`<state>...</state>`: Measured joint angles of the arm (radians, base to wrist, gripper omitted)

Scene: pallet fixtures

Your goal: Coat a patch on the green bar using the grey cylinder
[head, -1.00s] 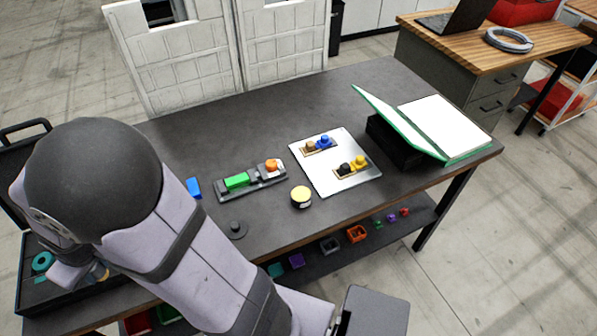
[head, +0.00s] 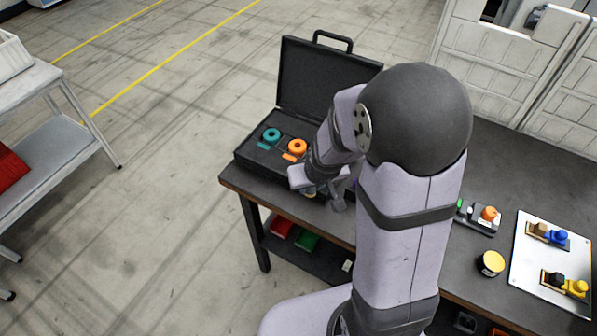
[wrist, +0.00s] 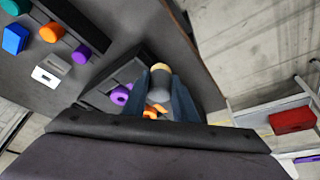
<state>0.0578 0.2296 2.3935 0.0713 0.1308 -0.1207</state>
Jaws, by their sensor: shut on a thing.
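My gripper (wrist: 161,86) is shut on the grey cylinder (wrist: 160,78), which has a tan-yellow end and sits between the two dark fingers in the wrist view. In the head view my gripper is low beside the open black case, and the cylinder is mostly hidden by my wrist. The green bar (head: 459,204) is on a small dark fixture (head: 478,224) on the table; only a sliver shows past my arm. The gripper is well to the left of the bar.
The open black case (head: 262,160) at the table's left holds a teal ring (head: 271,135) and an orange ring (head: 297,147). A round yellow-topped tub (head: 491,263) stands near a pale plate (head: 524,256) at right. A blue block (wrist: 15,38) and white block (wrist: 47,77) lie on the table.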

